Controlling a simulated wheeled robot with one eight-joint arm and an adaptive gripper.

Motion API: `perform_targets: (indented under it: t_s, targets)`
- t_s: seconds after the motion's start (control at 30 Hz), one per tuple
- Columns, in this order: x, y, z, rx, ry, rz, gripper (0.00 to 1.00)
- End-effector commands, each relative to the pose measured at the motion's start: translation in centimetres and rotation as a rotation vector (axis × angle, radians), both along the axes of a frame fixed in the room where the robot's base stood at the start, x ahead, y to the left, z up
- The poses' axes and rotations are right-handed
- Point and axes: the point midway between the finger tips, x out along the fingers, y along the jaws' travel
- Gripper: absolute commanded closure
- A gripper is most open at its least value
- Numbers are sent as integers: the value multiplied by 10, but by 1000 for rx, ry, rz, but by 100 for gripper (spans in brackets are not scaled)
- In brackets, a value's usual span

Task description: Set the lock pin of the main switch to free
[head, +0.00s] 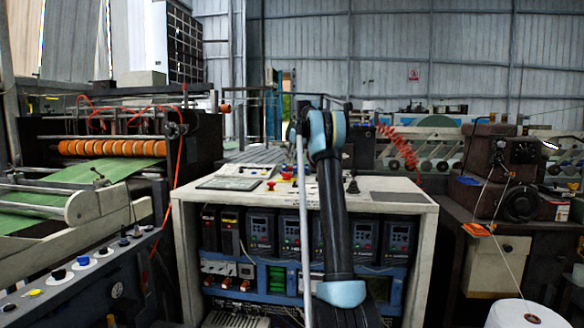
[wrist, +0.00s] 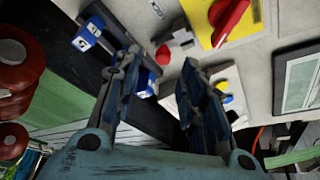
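The main switch (wrist: 230,18) shows at the top of the wrist view as a red rotary handle on a yellow plate. In the head view my arm hides the gripper; small red and yellow controls (head: 286,176) show on the cabinet top.
Blue tags (wrist: 88,35) lie by the left finger, and yellow and blue buttons (wrist: 226,92) by the right. A screen panel (wrist: 300,82) is at the right. In the head view, the white cabinet (head: 187,215) holds several drives; a green-web machine (head: 130,165) stands left.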

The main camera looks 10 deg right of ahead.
Motion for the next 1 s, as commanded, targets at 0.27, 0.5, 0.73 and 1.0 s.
perform_targets:
  t_s: [0.27, 0.5, 0.73, 1.0]
  targets:
    - [-16, -10, 46, -1, 0, 0, 62]
    - [-23, -13, 65, -1, 0, 0, 62]
    - [-24, -13, 67, 0, 0, 0, 62]
    - [-33, -11, 69, 0, 3, -6, 62]
